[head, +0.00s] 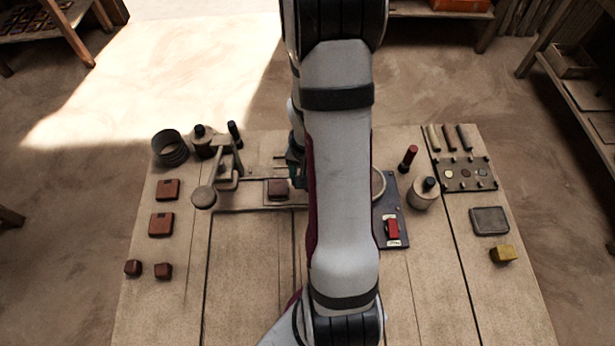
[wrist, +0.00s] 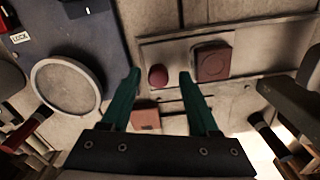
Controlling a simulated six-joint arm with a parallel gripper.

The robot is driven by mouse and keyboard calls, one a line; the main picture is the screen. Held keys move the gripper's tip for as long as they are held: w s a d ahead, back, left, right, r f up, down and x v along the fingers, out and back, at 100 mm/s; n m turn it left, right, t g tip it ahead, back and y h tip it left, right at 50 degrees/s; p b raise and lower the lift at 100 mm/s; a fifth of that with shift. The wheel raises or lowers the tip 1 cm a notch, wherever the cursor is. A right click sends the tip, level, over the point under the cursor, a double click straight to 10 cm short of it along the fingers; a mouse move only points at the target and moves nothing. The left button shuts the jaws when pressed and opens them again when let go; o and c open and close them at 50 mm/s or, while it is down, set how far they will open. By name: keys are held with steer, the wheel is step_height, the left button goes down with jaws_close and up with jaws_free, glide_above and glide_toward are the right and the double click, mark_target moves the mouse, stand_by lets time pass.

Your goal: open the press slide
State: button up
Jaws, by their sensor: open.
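The press slide (head: 247,208) is a flat pale plate running across the back-middle of the bench, and it also shows in the wrist view (wrist: 185,50). A square red-brown tile (wrist: 213,62) sits in a dark frame on it, also visible in the head view (head: 278,190). A round dark-red knob (wrist: 157,77) stands near the tile; my arm hides it in the head view. My gripper (wrist: 160,74) is open, its green fingertips on either side of the knob in the picture. I cannot tell whether they touch it. The head view shows my gripper (head: 293,172) only partly.
The press's lever and round pad (head: 203,197) stand left of the slide. A dark blue panel (wrist: 55,50) with a pale ring, a red switch (head: 392,229) and a LOCK label lies on the other side. Tiles and blocks lie at both bench sides; the front middle is clear.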

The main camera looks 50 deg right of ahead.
step_height(320, 180, up, 16)
stand_by(0.3)
steer(key=shift+f, duration=0.1)
